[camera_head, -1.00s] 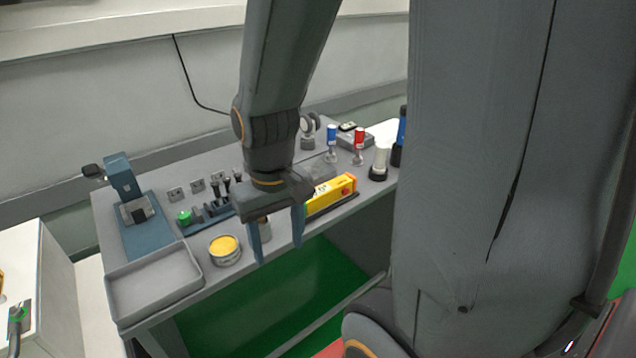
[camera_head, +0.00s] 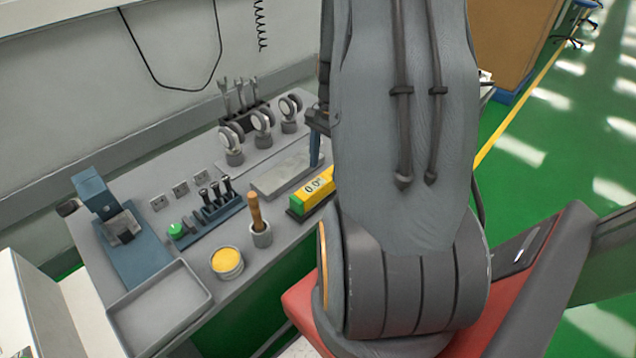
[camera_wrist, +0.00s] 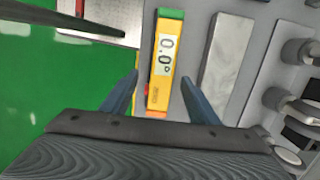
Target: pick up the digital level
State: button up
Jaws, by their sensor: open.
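The digital level is a yellow bar with green and orange ends and a display reading 0.0°. In the head view the digital level (camera_head: 314,192) lies near the bench's front edge, its right part hidden behind my arm. In the wrist view the digital level (camera_wrist: 161,82) lies lengthwise between the fingers of my gripper (camera_wrist: 160,95). The fingers are open, one on each side, with gaps to the level. In the head view my gripper (camera_head: 316,148) is mostly hidden behind my arm, with one blue finger showing.
A grey flat block (camera_head: 284,172) lies just behind the level. Round gauges on stands (camera_head: 262,132) are farther back. A wooden-handled tool in a holder (camera_head: 258,222), a yellow-topped tin (camera_head: 227,262) and an empty tray (camera_head: 160,312) stand to the left.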

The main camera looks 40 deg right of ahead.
aim_at(321, 180)
jog(key=f, duration=0.1)
jog(key=a+f+p, duration=0.1)
jog(key=f, duration=0.3)
jog(key=shift+w+a+p, duration=0.15)
jog(key=shift+a+p, duration=0.1)
jog(key=shift+p, duration=0.05)
jog(key=shift+f, duration=0.55)
jog(key=c, duration=1.3)
